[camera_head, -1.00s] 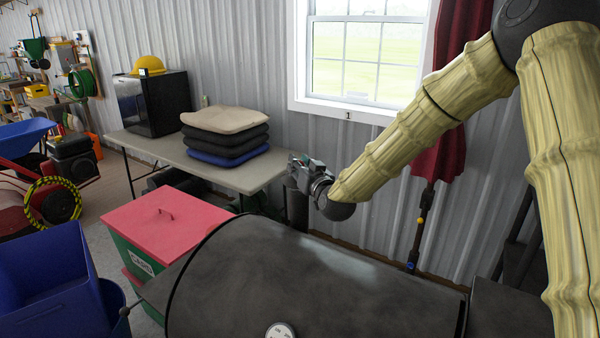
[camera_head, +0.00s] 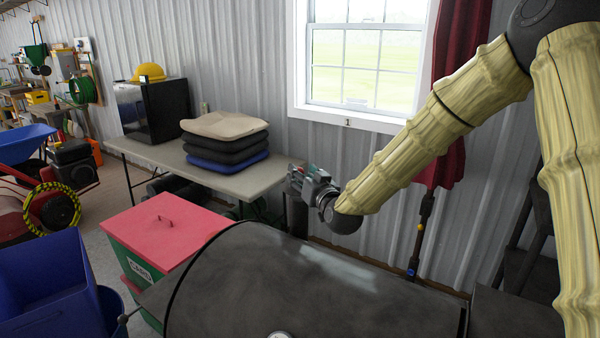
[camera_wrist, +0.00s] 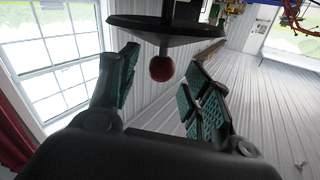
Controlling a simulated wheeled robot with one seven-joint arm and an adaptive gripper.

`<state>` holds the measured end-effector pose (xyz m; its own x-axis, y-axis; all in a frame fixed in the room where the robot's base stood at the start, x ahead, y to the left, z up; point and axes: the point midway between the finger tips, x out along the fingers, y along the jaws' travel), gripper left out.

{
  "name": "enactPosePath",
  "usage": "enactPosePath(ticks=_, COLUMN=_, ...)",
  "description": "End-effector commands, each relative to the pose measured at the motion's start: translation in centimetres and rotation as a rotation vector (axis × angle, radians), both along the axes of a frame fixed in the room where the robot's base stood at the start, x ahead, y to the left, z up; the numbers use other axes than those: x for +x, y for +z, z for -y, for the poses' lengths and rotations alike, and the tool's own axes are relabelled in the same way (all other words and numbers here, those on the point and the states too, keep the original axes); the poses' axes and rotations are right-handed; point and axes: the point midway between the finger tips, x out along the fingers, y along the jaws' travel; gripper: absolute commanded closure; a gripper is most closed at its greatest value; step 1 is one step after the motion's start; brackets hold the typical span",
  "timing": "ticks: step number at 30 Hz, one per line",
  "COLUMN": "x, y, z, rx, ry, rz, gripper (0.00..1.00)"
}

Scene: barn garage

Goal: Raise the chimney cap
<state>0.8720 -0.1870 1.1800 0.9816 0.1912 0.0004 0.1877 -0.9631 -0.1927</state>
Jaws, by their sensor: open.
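The chimney cap (camera_wrist: 150,27) is a dark round disc with a reddish ball knob (camera_wrist: 161,68), seen upside down in the wrist view. The chimney (camera_head: 297,216) is a dark upright pipe behind the black barrel grill (camera_head: 310,285) in the head view. There, the cap is hard to make out behind my gripper (camera_head: 298,180). My gripper also shows in the wrist view (camera_wrist: 162,75), with its green-padded fingers open on both sides of the knob. I see gaps between the knob and the fingers. Nothing is held.
A table (camera_head: 238,188) with stacked cushions (camera_head: 225,140) stands left of my gripper. A red-lidded green bin (camera_head: 165,228) and a blue bin (camera_head: 45,285) are at the lower left. The window (camera_head: 365,60) and a red curtain (camera_head: 450,100) are behind my arm.

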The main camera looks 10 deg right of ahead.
Motion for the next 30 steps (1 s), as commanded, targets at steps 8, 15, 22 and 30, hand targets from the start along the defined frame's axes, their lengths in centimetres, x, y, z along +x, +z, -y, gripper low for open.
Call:
enactPosePath(ticks=8, x=-5.1, y=0.0, z=1.0, rx=0.001, ry=0.000, rz=0.000, gripper=0.51)
enactPosePath(ticks=15, x=-8.1, y=0.0, z=1.6, rx=0.000, ry=0.000, rz=0.000, gripper=0.51)
enactPosePath(ticks=22, x=-9.0, y=0.0, z=1.8, rx=-0.001, ry=0.000, rz=0.001, gripper=0.51)
enactPosePath(ticks=30, x=-8.9, y=0.1, z=1.8, rx=0.000, ry=0.000, rz=0.001, gripper=0.51)
